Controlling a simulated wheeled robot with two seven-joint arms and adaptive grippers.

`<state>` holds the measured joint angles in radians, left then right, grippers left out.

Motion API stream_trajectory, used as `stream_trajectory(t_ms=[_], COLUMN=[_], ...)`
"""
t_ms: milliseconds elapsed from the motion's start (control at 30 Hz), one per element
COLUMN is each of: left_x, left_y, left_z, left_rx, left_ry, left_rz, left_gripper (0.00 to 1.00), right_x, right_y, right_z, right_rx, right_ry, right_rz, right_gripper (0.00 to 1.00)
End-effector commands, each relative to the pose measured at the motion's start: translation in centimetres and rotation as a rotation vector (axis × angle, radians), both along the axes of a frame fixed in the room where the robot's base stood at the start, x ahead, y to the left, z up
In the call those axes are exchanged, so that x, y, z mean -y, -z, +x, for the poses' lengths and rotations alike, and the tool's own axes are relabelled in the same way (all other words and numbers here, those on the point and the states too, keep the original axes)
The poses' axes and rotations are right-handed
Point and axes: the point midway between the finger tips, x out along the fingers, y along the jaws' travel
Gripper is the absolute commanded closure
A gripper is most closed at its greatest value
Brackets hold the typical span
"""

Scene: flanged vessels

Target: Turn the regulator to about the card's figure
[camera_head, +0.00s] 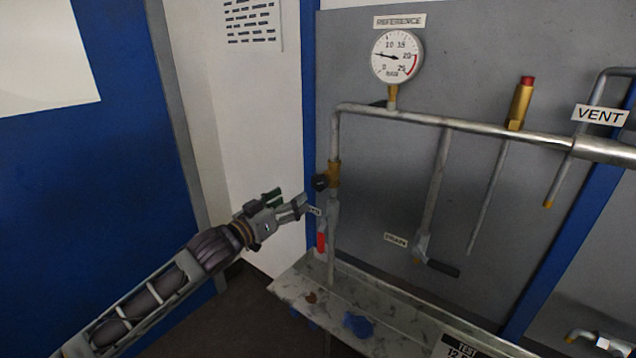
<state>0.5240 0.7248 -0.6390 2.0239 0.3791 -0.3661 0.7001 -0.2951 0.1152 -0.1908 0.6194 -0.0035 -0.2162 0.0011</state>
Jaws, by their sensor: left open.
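The regulator appears to be the brass body with a black knob (320,182) on the vertical pipe at the left of the grey panel. The reference gauge (397,56) has a white face, and its needle points left, between 0 and 10. A card (462,347) at the bottom edge reads "TEST 12" and is cut off by the frame. My left gripper (288,200) is open and empty, just left of and slightly below the black knob, apart from it as far as I can tell. My right gripper does not show.
A brass relief fitting (521,103) and a VENT pipe (558,180) stand farther right. A marbled bench (390,310) lies below.

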Motion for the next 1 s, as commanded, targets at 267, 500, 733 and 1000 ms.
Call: stream_trajectory(t_ms=[267, 500, 733, 1000], left_x=[0.1, 0.0, -0.1, -0.1], left_y=[0.3, 0.5, 0.6, 0.6], left_z=[-0.1, 0.0, 0.0, 0.0], left_rx=[-0.087, -0.170, -0.225, -0.228], left_ry=[0.003, 0.000, 0.000, 0.000], left_rz=[-0.092, -0.188, -0.259, -0.264], left_gripper=[0.29, 0.29, 0.29, 0.29], right_x=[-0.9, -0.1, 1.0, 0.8], right_y=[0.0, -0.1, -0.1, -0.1], right_z=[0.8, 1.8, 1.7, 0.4], right_rx=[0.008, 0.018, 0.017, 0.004], right_ry=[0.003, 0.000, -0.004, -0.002], right_rz=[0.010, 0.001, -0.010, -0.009], right_gripper=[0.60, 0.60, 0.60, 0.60])
